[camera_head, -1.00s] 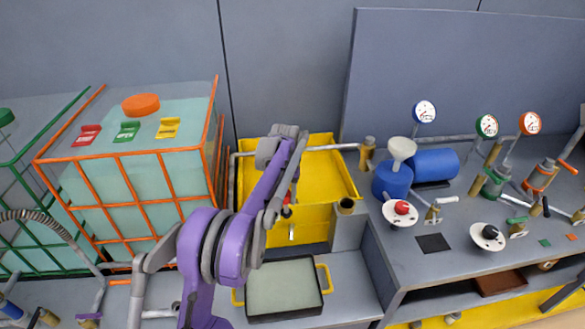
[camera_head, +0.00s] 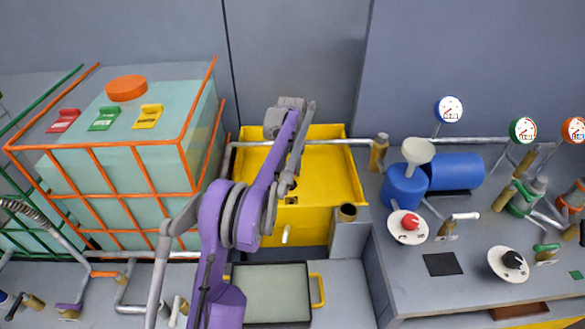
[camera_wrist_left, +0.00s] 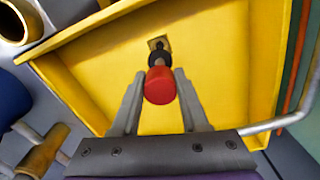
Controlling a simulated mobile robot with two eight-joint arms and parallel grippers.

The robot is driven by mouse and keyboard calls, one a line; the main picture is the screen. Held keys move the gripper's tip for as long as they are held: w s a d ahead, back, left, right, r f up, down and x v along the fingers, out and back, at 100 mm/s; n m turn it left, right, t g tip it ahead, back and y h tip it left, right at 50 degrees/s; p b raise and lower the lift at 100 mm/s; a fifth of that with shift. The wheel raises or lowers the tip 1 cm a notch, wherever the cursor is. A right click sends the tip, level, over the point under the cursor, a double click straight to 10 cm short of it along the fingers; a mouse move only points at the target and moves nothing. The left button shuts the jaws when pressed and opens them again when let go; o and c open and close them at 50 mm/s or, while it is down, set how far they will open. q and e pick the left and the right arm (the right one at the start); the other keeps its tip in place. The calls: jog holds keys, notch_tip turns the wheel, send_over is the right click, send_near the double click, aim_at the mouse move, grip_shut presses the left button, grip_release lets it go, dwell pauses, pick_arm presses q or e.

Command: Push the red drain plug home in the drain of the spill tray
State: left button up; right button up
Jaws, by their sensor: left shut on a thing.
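The red drain plug (camera_wrist_left: 161,86) is held between the fingers of my left gripper (camera_wrist_left: 160,76). Its dark stem (camera_wrist_left: 157,58) points at the small square drain (camera_wrist_left: 158,43) in the floor of the yellow spill tray (camera_wrist_left: 95,70). The stem's end overlaps the drain in the picture; I cannot tell how deep it sits or whether it touches. In the head view my left arm reaches over the yellow tray (camera_head: 330,165), and the gripper (camera_head: 289,188) is low near its front side. The plug is hidden or too small there. My right gripper is out of view.
A caged tank (camera_head: 140,120) stands left of the tray. A pipe (camera_head: 325,142) crosses the tray's back part. A blue container (camera_head: 403,186) and a bench with gauges are on the right. A dark-rimmed pan (camera_head: 275,290) lies in front.

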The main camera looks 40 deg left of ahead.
aim_at(291, 184)
pick_arm(q)
jog(key=shift+f+b, duration=1.35)
jog(key=shift+f, duration=1.55)
jog(key=shift+f+b, duration=0.65)
jog(key=shift+f, duration=0.65)
jog(key=shift+r, duration=0.2)
jog(key=shift+r+p, duration=0.65)
jog(key=shift+r, duration=0.2)
dwell(0.9)
